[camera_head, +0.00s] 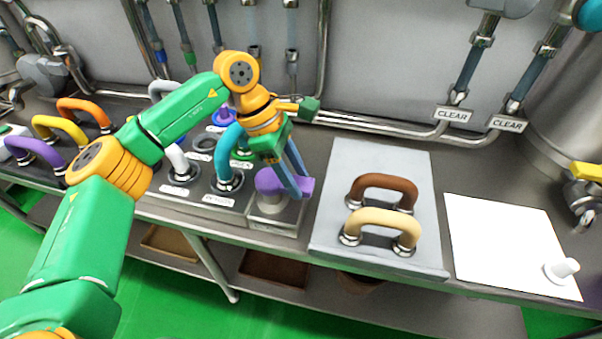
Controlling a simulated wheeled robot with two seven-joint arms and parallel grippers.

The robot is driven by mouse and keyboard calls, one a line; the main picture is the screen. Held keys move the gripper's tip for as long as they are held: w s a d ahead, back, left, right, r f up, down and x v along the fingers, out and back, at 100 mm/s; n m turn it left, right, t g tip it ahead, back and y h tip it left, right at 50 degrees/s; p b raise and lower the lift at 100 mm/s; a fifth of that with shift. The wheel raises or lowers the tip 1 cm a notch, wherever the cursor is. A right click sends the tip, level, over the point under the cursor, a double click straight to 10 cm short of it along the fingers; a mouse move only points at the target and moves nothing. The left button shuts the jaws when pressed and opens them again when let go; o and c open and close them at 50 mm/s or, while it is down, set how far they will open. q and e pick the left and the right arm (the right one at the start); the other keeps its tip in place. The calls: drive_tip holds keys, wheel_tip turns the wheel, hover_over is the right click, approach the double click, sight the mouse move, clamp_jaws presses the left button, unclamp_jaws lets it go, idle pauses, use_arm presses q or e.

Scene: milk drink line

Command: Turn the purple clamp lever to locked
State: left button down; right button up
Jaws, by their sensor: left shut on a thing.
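I cannot read any lock marking on the block. My right gripper is not in view.
Left of the lever stand a teal curved pipe (227,150) and a white one (177,160) in a port panel. To the right, a grey board (328,232) bears brown (383,181) and cream (379,217) U-pipes. Beyond is a white sheet (500,240). Pipes line the back wall.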

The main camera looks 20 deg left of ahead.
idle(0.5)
use_arm(q)
drive_tip(key=shift+c, duration=1.8)
unclamp_jaws()
drive_tip(key=shift+d, duration=0.1)
drive_tip(key=v, duration=0.7)
drive_tip(key=shift+b, duration=0.35)
